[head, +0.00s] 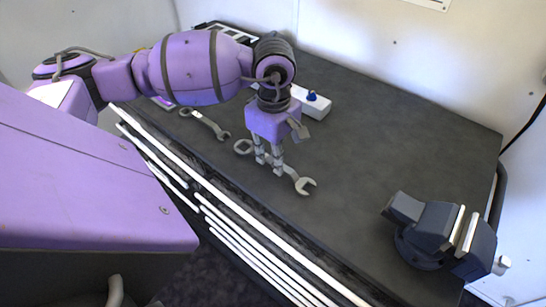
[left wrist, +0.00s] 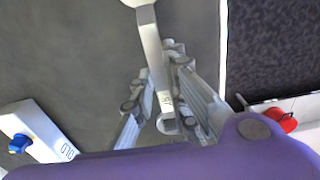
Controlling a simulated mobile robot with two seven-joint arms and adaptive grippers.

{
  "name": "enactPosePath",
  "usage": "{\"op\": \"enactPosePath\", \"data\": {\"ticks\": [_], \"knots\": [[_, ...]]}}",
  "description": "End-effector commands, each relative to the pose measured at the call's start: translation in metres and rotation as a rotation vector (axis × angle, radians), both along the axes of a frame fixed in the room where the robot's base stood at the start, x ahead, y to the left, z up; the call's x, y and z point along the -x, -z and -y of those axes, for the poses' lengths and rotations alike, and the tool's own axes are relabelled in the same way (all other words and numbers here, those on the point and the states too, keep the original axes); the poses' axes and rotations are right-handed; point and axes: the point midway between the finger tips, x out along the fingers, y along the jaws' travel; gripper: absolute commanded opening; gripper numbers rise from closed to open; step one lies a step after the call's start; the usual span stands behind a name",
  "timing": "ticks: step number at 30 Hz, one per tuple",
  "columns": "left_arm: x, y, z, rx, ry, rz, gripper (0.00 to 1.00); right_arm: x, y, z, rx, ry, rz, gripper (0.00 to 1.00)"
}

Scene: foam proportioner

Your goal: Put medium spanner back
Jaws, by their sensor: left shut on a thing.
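A grey metal spanner (head: 295,178), which I take to be the medium one, lies at or just above the dark bench top (head: 370,120), near its front edge. My left gripper (head: 269,163) points down and is shut on the spanner's handle. In the left wrist view the spanner's handle (left wrist: 154,50) runs between the two fingers. I cannot tell whether the spanner touches the bench. A second, shorter-looking spanner (head: 206,122) lies on the bench to the left, apart from the gripper. My right gripper is out of view.
A white box with a blue knob (head: 312,101) stands behind my left gripper. A dark vise (head: 441,236) is at the bench's right front. White rails (head: 250,232) run along the bench front. A red knob (left wrist: 281,119) shows in the left wrist view. The bench's middle right is clear.

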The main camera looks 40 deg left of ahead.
Motion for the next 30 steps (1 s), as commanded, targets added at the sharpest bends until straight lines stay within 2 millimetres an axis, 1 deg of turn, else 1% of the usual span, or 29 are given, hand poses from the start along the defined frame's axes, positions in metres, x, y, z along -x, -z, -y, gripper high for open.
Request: {"op": "enactPosePath", "data": {"ticks": [1, 3, 9, 12, 13, 17, 26, 28, 30], "knots": [[0.0, 0.006, 0.0, 0.002, 0.0, 0.0, 0.0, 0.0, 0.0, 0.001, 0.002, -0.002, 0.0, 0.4], [0.0, 0.009, 0.0, 0.001, 0.001, 0.002, 0.0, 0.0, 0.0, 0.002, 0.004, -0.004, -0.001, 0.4], [0.0, 0.009, 0.0, 0.001, 0.001, 0.002, 0.0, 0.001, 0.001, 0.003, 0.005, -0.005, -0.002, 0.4], [0.0, 0.012, 0.0, 0.001, 0.001, 0.0, 0.0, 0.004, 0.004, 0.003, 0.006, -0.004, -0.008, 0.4], [0.001, 0.013, 0.0, 0.0, 0.001, -0.001, 0.15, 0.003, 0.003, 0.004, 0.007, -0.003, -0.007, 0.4], [0.0, 0.012, 0.0, 0.001, 0.001, 0.001, 0.32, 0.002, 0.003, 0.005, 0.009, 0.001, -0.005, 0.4], [0.0, 0.011, 0.0, 0.001, 0.001, 0.001, 0.32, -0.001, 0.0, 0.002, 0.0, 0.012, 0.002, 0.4], [0.0, 0.006, 0.0, 0.001, 0.001, 0.004, 0.32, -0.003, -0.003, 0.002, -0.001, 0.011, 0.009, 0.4], [-0.001, 0.001, 0.0, 0.001, 0.001, 0.004, 0.32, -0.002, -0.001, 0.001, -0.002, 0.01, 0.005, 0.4]]}}
